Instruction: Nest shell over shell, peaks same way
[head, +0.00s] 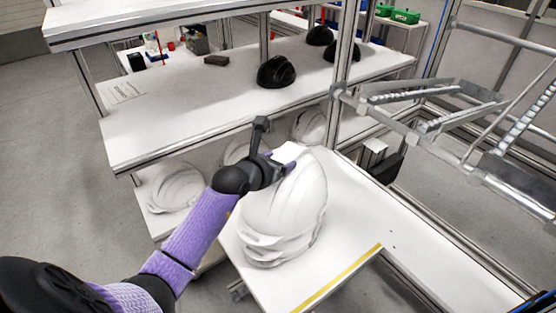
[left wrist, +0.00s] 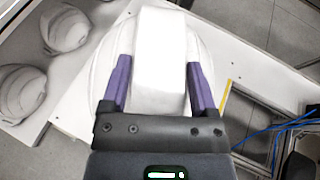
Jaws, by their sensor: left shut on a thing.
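A stack of white helmet shells (head: 285,225) stands on the white table near the middle of the head view, with several brims close together at its lower left. My left gripper (head: 288,159) is at the top of the stack. In the left wrist view its purple fingers (left wrist: 158,85) are on both sides of the raised white ridge of the top shell (left wrist: 160,50), shut on it. The held shell sits over the ones below, brims facing the same way; I cannot tell whether it rests fully. My right gripper is not in view.
More white shells (head: 175,187) lie on the lower shelf at the left. Black helmets (head: 276,72) stand on the upper shelf (head: 170,125). A metal post and a rail frame (head: 440,110) stand at the right. Yellow tape (head: 340,278) marks the table's front edge; the table right of the stack is clear.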

